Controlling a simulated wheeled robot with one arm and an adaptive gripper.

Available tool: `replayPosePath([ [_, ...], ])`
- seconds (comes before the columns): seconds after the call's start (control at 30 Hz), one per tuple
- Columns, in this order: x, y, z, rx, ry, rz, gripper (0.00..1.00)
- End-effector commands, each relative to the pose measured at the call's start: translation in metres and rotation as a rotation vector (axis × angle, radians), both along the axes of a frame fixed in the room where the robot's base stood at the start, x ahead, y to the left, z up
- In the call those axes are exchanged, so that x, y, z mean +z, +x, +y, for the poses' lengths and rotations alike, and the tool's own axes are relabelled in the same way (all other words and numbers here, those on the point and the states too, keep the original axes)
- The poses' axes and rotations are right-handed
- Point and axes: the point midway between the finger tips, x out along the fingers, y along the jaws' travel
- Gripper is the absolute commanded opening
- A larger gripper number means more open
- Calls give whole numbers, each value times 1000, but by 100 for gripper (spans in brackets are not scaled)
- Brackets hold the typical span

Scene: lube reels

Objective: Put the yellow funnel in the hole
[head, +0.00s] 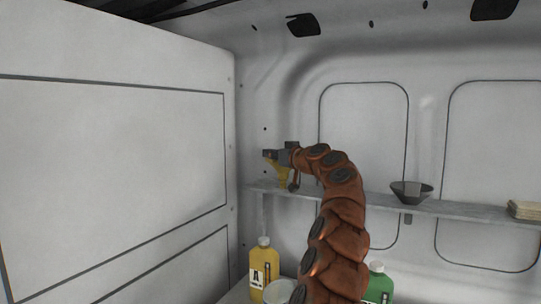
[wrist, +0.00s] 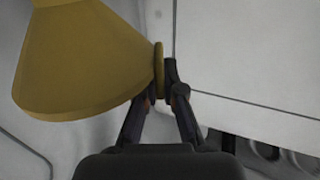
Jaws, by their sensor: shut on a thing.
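The yellow funnel (head: 282,174) is at the left end of the grey shelf (head: 350,202) in the head view. It looks upright there, with its narrow end down by the shelf. In the wrist view the funnel (wrist: 80,60) fills the upper left, with a thin yellow tab at its right side. My gripper (head: 285,154) is at the funnel's top; in the wrist view its fingertips (wrist: 163,82) are shut on that tab. The hole is not visible in either view. I cannot tell whether the funnel touches the shelf or sits in a hole.
A dark funnel (head: 411,191) stands in the shelf further right, with a beige stack (head: 525,210) at the right end. Below are a yellow bottle (head: 263,268) marked A, a green bottle (head: 378,285) and a pale round container (head: 279,292). A white wall (head: 110,150) bounds the left.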

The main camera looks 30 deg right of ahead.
Motion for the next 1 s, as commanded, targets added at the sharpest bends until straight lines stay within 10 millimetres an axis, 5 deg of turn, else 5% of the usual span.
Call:
replayPosePath([
  [0.27, -5, 0, 0, 0, 0, 0, 0],
  [0.53, -4, 0, 0, 0, 0, 0, 32],
  [1.0, 4, 0, 0, 0, 0, -1, 32],
])
